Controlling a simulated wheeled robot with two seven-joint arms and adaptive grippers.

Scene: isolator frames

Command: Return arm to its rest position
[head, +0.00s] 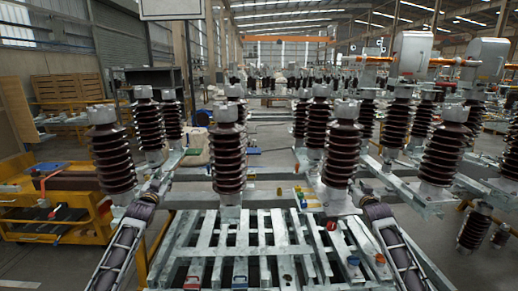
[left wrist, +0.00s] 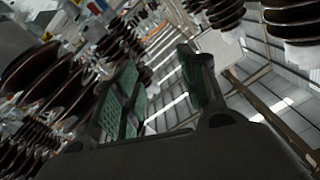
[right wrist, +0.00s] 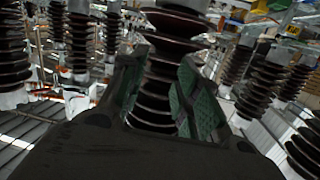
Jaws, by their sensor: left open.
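My left gripper (left wrist: 159,62) is open in the left wrist view, with nothing between its green-padded fingers. My right gripper (right wrist: 158,62) is open in the right wrist view. A brown ribbed insulator (right wrist: 152,90) shows between and beyond its fingers; I see no clear contact. In the head view my left arm (head: 122,245) reaches up from the lower left and my right arm (head: 400,255) from the lower right. Both arms end among the insulators, and the fingers cannot be made out there.
A slatted metal table (head: 235,238) with small coloured parts lies between my arms. Tall insulators (head: 228,160) stand close ahead, with others left (head: 112,160) and right (head: 342,158). A yellow cart (head: 55,210) stands at left. Grey floor (head: 265,150) shows beyond.

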